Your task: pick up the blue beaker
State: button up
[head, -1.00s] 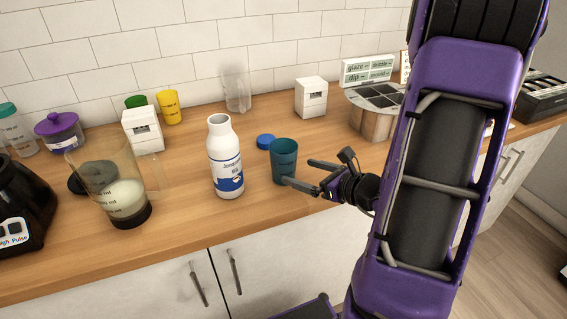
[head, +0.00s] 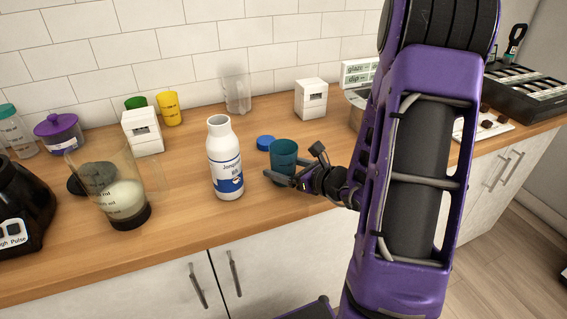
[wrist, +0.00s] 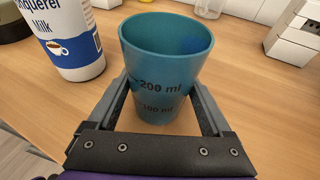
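The blue beaker (head: 284,154) stands upright on the wooden counter, right of the white milk bottle. In the wrist view the beaker (wrist: 163,68) is in the middle, with 200 ml and 100 ml marks facing me. My gripper (head: 279,181) is low over the counter at the beaker. In the wrist view its two fingers (wrist: 160,98) are spread, one on each side of the beaker, with gaps showing beside its lower part. The far ends of the fingers are partly hidden by the beaker, so contact there is unclear.
The milk bottle (head: 224,160) stands close left of the beaker. A blue lid (head: 266,143) lies just behind it. A clear jug (head: 236,94) and a white box (head: 311,99) stand farther back. A large pitcher (head: 122,190) is at left. Counter in front is clear.

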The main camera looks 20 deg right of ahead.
aim_at(283, 147)
jog(key=c, duration=1)
jog(key=shift+o, duration=0.2)
jog(key=shift+r+p, duration=1.1)
jog(key=shift+r, duration=3.9)
